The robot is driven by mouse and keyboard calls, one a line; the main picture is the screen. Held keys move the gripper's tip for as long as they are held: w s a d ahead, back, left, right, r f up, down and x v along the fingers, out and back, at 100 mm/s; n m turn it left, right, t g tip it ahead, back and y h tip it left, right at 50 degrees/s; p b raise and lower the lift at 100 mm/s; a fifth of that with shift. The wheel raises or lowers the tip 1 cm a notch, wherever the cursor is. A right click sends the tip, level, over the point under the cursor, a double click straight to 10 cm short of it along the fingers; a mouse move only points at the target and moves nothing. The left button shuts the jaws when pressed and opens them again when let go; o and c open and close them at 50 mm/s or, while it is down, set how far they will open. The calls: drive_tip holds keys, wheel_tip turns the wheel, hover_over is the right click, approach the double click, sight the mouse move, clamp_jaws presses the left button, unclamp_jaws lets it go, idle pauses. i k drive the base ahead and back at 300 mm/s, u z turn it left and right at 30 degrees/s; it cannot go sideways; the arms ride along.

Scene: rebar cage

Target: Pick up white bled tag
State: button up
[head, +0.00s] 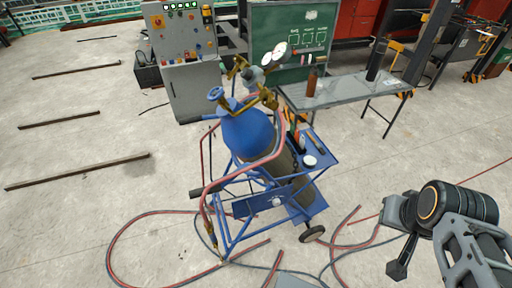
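I cannot make out a tag marked as bled for certain. A small white round item (310,160) lies on the blue side shelf (325,161) of the gas cart. A small pale label (311,15) shows on the green board. The blue-topped cylinder (247,132) stands tilted in the picture on the blue cart (275,203), with gauges and brass valves above it. My gripper (399,240) is at the lower right, well apart from the cart. Its fingers are seen at an angle that hides whether they are open, and nothing shows held.
Red and grey hoses (140,225) loop over the floor around the cart. A grey metal table (345,92) stands behind it, with a brown bottle (312,83). A control cabinet (185,60) stands behind left. Metal bars (78,171) lie on the left floor, otherwise mostly clear.

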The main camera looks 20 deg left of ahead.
sight(302, 142)
drive_tip(key=u, duration=0.2)
drive_tip(key=i, duration=0.9)
drive_tip(key=u, duration=1)
